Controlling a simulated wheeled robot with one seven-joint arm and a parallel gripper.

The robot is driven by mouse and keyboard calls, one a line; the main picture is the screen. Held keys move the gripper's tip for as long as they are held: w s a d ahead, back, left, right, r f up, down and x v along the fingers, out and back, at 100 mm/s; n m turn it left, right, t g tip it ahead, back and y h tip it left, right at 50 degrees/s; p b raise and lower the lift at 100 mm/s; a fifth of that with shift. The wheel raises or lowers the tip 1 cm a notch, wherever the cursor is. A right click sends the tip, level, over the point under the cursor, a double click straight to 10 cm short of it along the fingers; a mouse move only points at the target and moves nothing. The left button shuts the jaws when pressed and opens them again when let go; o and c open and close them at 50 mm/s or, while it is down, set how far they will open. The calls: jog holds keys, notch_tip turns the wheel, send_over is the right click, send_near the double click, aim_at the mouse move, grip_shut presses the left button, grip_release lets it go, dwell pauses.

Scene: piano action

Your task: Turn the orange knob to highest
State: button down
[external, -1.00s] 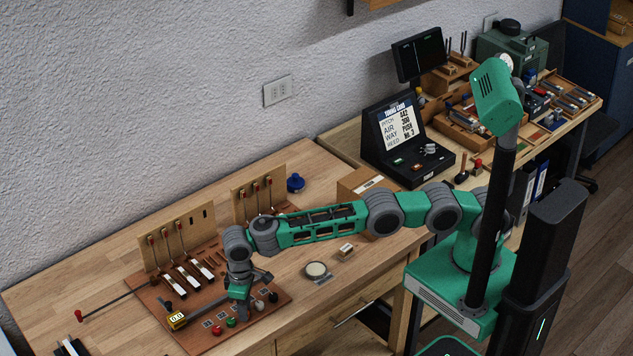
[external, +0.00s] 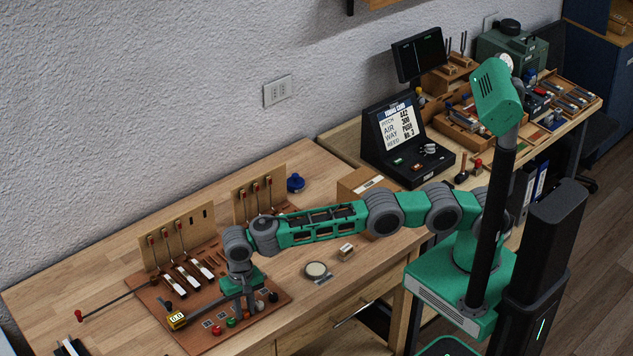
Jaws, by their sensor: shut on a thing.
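A brown panel (external: 272,311) lies on the workbench with a row of small round knobs along its front edge. A red knob (external: 217,330) and a green knob (external: 231,322) show to the left of my gripper, and a black knob (external: 273,297) shows to its right. My gripper (external: 248,309) points down at the row between them. It is shut on a knob there, which I take for the orange one; the fingers largely cover it, and its pointer setting cannot be read.
A yellow gauge (external: 177,320) reading about 0.0 sits at the panel's left. Upright boards with levers (external: 180,240) stand behind. A round dish (external: 316,270) and a small wooden block (external: 346,250) lie to the right.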

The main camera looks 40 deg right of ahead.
aim_at(245, 312)
jog(key=shift+r+m, duration=0.1)
jog(key=shift+m, duration=0.5)
jog(key=c, duration=1.5)
grip_release()
notch_tip(245, 312, up, 8)
jog(key=shift+f, duration=0.1)
